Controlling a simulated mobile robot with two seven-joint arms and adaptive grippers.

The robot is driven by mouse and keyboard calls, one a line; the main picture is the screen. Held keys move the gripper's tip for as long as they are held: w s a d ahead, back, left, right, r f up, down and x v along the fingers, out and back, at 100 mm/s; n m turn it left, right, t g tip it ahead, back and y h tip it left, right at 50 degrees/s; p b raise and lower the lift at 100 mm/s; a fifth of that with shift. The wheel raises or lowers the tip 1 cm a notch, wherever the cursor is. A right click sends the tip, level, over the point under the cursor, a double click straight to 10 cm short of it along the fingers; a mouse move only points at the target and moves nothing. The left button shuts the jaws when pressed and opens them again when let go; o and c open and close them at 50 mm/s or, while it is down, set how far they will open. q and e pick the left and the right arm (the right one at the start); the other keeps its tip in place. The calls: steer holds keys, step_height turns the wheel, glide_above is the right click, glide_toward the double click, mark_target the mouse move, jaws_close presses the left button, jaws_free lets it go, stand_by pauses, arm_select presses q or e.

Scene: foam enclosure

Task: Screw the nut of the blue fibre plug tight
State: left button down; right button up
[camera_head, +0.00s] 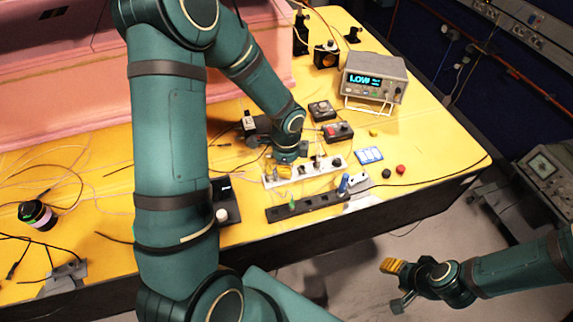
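The blue fibre plug (343,184) stands at the right end of the dark strip (318,201) on the yellow table, beside a small pale block. Its nut is too small to make out. My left gripper (286,166) points down over the white strip (313,171), left of and behind the blue plug and apart from it. Its fingers are mostly hidden by the wrist, so its opening is unclear. My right gripper (398,286) is off the table at the lower right, over the floor. A yellow ribbed piece and a grey finger stand apart there, with nothing clearly between them.
A green plug (292,204) stands on the dark strip. A blue-white card (369,155) and red and dark caps lie to the right. A meter reading LOW (374,78) stands behind. Loose cables cover the left of the table, near the pink foam wall (60,85).

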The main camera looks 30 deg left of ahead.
stand_by(0.4)
arm_select(q)
steer(key=c, duration=0.9)
jaws_free()
steer(key=shift+o, duration=0.2)
step_height(320, 180, up, 12)
